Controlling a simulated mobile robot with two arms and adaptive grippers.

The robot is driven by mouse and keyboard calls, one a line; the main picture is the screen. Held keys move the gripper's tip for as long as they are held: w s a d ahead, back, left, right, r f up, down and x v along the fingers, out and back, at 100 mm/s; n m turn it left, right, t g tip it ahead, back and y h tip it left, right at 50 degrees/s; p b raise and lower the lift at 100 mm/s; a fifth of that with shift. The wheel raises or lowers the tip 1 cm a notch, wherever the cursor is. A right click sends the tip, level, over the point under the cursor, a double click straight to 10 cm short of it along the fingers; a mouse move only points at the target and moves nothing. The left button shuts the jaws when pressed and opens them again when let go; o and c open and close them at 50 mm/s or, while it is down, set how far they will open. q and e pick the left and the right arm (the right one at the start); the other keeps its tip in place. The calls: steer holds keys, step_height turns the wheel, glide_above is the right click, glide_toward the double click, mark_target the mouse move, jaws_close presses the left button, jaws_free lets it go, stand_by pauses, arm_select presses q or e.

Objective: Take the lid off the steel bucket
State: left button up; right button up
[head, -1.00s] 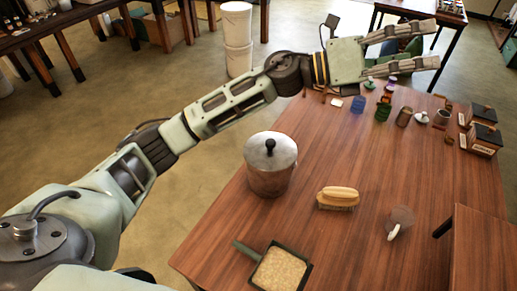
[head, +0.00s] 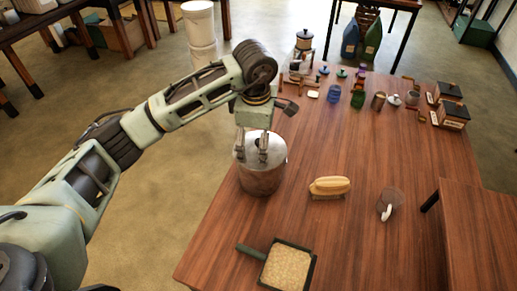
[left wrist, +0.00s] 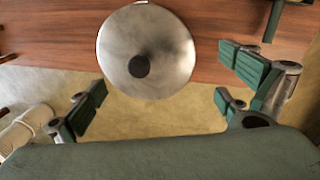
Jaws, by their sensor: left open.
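The steel bucket (head: 262,182) stands upright on the wooden table near its left edge. Its round metal lid (head: 276,147) sits on top, and the dark knob is partly hidden by my fingers in the head view. The left wrist view shows the lid (left wrist: 165,38) from above with its black knob (left wrist: 139,66). My left gripper (head: 252,160) points down over the lid, open and empty, its fingers spread apart. In the left wrist view the knob lies ahead of the line between the fingers. I cannot tell whether the fingertips touch the lid. My right gripper is not in view.
A square pan (head: 288,267) with a green handle is in front. Several jars and boxes (head: 452,113) stand at the far end. A raised wooden block (head: 465,240) is at right.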

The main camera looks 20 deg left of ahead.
mark_target(258, 156)
arm_select(q)
step_height(258, 156, down, 4)
steer(key=shift+w+f+p, duration=0.1)
steer(key=shift+f+p, duration=0.15)
steer(key=shift+p, duration=0.95)
steer(key=shift+w+f, duration=0.15)
steer(key=shift+f, duration=0.45)
steer(key=c, duration=1.3)
